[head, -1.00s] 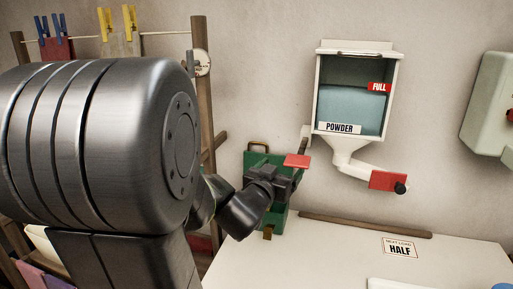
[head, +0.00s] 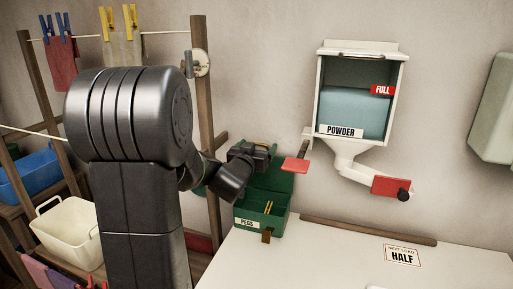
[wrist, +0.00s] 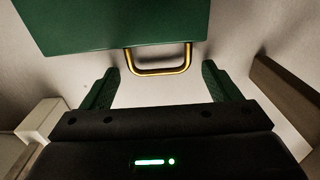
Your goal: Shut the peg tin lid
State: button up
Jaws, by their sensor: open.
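The green peg tin (head: 262,222), labelled PEGS, stands on the white top by the wall, with yellow pegs (head: 268,207) showing inside. Its green lid (head: 276,176) stands raised at the back, partly hidden behind my gripper. My gripper (head: 258,148) is at the lid's upper edge in the head view. In the wrist view the lid (wrist: 120,22) fills the top, and its brass handle (wrist: 160,62) points toward my gripper (wrist: 160,85). The two fingers are spread on either side of the handle, apart from it.
A wooden strip (head: 368,230) lies along the wall. A wooden rack post (head: 206,130) stands left. The white top (head: 330,262) is mostly clear in front.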

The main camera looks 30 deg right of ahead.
jog(key=c, duration=1.4)
jog(key=shift+s+a+f+b, duration=0.1)
jog(key=shift+f+b, duration=0.05)
jog(key=shift+b, duration=0.45)
